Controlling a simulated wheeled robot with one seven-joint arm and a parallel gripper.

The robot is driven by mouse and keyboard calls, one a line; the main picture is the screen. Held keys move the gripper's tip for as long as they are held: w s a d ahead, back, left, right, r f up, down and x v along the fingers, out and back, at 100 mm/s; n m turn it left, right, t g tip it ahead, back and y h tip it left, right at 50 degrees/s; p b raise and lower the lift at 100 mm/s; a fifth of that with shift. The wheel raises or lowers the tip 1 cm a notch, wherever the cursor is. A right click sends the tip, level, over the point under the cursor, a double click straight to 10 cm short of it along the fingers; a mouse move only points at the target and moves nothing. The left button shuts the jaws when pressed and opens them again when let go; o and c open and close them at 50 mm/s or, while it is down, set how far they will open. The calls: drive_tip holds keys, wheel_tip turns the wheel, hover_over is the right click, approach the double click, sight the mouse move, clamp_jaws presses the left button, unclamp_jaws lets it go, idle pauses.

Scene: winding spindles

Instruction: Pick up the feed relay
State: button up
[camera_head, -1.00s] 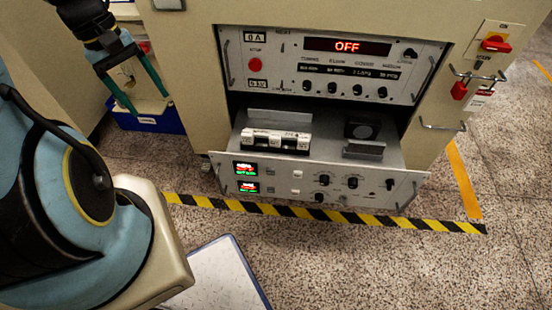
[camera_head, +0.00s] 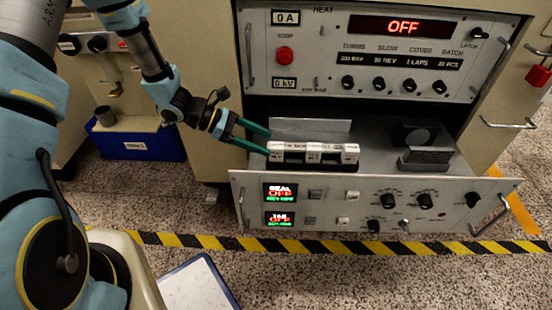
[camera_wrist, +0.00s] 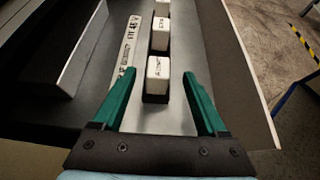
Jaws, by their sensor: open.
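A row of relays with white tops and black bodies stands in the pulled-out drawer (camera_head: 385,178). In the head view, the leftmost relay (camera_head: 277,156) is nearest my gripper (camera_head: 267,141). Their small labels are not clear enough for me to tell which is the feed relay. In the wrist view, the nearest relay (camera_wrist: 158,68) appears between the green fingertips of my gripper (camera_wrist: 160,75), with more relays, such as a middle one (camera_wrist: 160,35), beyond it. My gripper is open and empty, at the left end of the row. I cannot tell whether a finger touches the relay.
A pale label strip (camera_wrist: 125,50) runs beside the row. An upright metal plate (camera_head: 310,130) stands behind it, and a dark block with a bracket (camera_head: 415,135) is to the right. The control panel (camera_head: 300,60) overhangs the drawer. A blue bin (camera_head: 137,140) stands left.

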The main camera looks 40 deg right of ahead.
sight(286, 158)
drive_tip(key=b+x, duration=0.1)
drive_tip(key=x, duration=0.6)
drive_tip(key=shift+s+d, duration=0.15)
drive_tip(key=shift+d, duration=0.25)
clamp_jaws()
